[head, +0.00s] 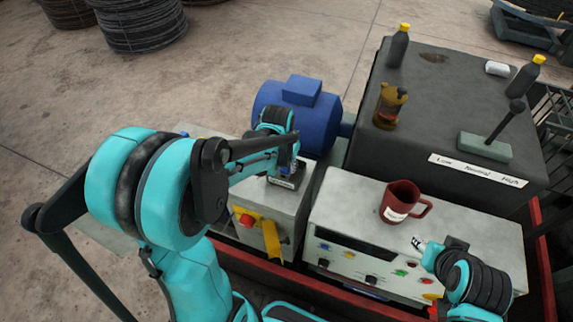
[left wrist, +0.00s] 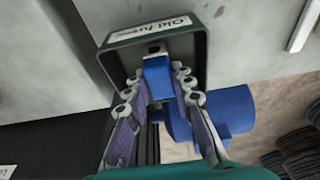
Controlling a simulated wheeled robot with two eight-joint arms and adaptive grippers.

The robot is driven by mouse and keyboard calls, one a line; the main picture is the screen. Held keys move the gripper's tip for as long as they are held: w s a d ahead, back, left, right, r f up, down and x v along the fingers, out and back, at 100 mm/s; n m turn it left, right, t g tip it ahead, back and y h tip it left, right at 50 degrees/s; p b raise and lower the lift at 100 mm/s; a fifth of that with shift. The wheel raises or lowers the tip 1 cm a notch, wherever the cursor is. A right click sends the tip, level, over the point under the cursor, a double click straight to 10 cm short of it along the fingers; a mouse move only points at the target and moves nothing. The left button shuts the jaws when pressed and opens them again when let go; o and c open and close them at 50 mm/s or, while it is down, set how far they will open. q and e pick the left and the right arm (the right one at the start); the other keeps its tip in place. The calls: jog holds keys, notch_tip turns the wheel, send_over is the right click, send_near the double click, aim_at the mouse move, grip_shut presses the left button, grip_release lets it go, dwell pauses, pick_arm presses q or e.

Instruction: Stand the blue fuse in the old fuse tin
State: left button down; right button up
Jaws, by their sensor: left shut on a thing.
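The old fuse tin (head: 285,184) is a grey open box with a white label. It sits on the grey cabinet and also shows in the left wrist view (left wrist: 112,62). My left gripper (head: 288,163) is right above the tin. In the left wrist view its fingers are shut on the blue fuse (left wrist: 158,76). The fuse's dark-capped far end lies within the tin's outline. I cannot tell whether it touches the tin's floor. In the head view the gripper mostly hides the fuse. My right gripper (head: 420,244) is by the red mug, its finger opening unclear.
A red mug (head: 398,204) stands on the control box (head: 335,215). A blue motor (head: 300,112) is behind the tin. The dark housing (head: 440,130) at the right carries bottles, an amber jar (head: 389,106) and a lever (head: 497,130). A yellow strip (head: 271,240) hangs on the cabinet front.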

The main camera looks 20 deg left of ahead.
pick_arm(q)
jog(key=shift+s, duration=0.1)
jog(key=shift+f, duration=0.1)
jog(key=c, duration=1.3)
grip_release()
jog(key=shift+r, duration=0.25)
jog(key=p+v, duration=0.2)
jog(key=v, duration=0.9)
jog(key=s+d+t, duration=0.4)
jog(key=s+d, duration=0.2)
jog(key=s, duration=0.5)
jog(key=shift+s+r+m+t, duration=0.3)
